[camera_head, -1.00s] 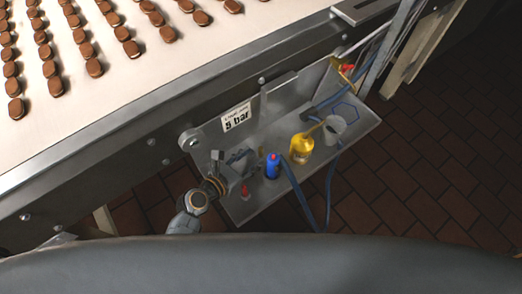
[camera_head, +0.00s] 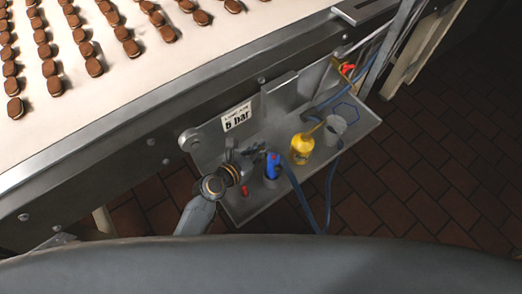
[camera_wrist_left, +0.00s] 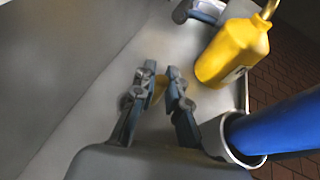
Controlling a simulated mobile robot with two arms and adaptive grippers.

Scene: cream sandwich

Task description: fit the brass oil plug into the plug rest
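My left gripper (camera_head: 258,152) is over the metal tray, just left of the blue bottle, in the head view. In the left wrist view its fingers (camera_wrist_left: 160,76) are close together, with a small brass piece (camera_wrist_left: 159,90), which looks like the brass oil plug, between them. The fingers appear closed on it. The plug is too small to make out in the head view. I cannot pick out the plug rest for certain in either view. My right gripper is not in view.
The blue bottle (camera_head: 273,166) stands in a holder beside the gripper. A yellow oil can (camera_head: 302,148) and a grey cup (camera_head: 335,130) are farther right on the tray (camera_head: 247,210). Blue hoses hang over its edge. A small red item (camera_head: 245,190) is near the wrist.

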